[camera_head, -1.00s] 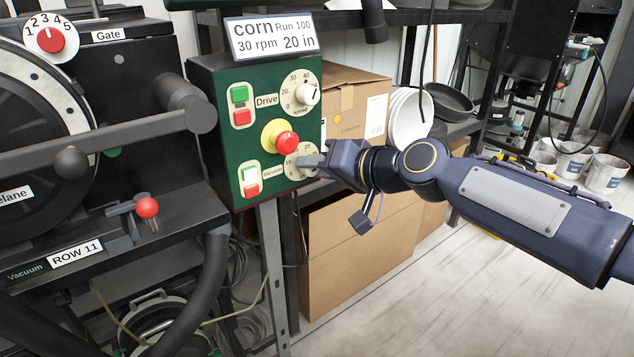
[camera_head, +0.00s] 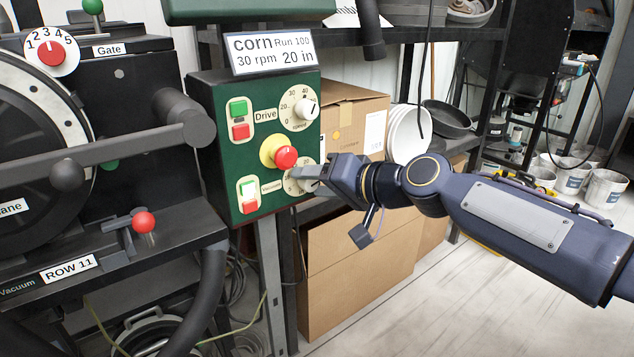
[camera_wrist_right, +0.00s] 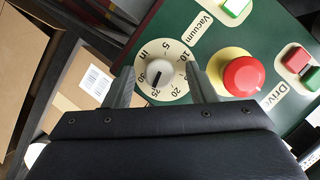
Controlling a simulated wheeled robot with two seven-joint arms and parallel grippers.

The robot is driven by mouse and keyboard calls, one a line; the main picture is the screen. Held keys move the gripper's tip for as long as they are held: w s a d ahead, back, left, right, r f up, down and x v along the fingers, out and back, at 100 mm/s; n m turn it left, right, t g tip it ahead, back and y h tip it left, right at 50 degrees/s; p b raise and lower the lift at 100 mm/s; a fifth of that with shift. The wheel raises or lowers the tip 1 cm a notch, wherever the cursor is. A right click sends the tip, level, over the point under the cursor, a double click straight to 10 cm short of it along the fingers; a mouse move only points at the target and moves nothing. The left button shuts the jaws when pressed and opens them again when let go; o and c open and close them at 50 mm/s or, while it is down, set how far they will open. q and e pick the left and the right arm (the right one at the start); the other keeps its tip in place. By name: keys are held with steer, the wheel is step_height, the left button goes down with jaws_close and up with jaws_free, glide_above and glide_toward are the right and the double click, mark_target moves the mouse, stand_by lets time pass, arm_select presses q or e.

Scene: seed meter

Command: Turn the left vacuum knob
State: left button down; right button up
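The vacuum knob (camera_wrist_right: 160,73) is white on a cream dial with numbers, low on the green control panel (camera_head: 225,142). Its dark pointer line appears to point near 25 in the right wrist view. In the head view the dial (camera_head: 292,186) is partly covered by my right gripper (camera_head: 306,174). In the right wrist view my right gripper (camera_wrist_right: 160,80) is open, one finger on each side of the knob, with visible gaps to it. Whether the fingertips reach knob depth is unclear. My left gripper is not in view.
A red emergency button (camera_head: 286,157) on a yellow base sits just above the vacuum dial. Green and red vacuum buttons (camera_head: 249,195) are left of it; the drive speed knob (camera_head: 306,108) is above. Cardboard boxes (camera_head: 360,255) stand behind my right arm.

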steer(key=b+v, duration=0.1)
steer(key=v, duration=0.6)
steer(key=shift+s+d, duration=0.25)
steer(key=shift+s, duration=0.05)
steer(key=s+d+f+g+h, duration=0.1)
steer(key=s+d+f+h, duration=0.1)
steer(key=s+d+f, duration=0.45)
steer(key=s+d+f+m+g+h, duration=0.1)
steer(key=s+d+f+h, duration=0.2)
steer(key=s+f, duration=0.7)
steer(key=s+d+f+g+h, duration=0.1)
steer(key=s+d+f+h, duration=0.1)
steer(key=s+d+f, duration=0.5)
step_height(320, 180, up, 28)
steer(key=s+a+p, duration=0.1)
steer(key=a+p, duration=0.1)
steer(key=p, duration=2.6)
steer(key=shift+s+p, duration=0.35)
steer(key=shift+p, duration=0.05)
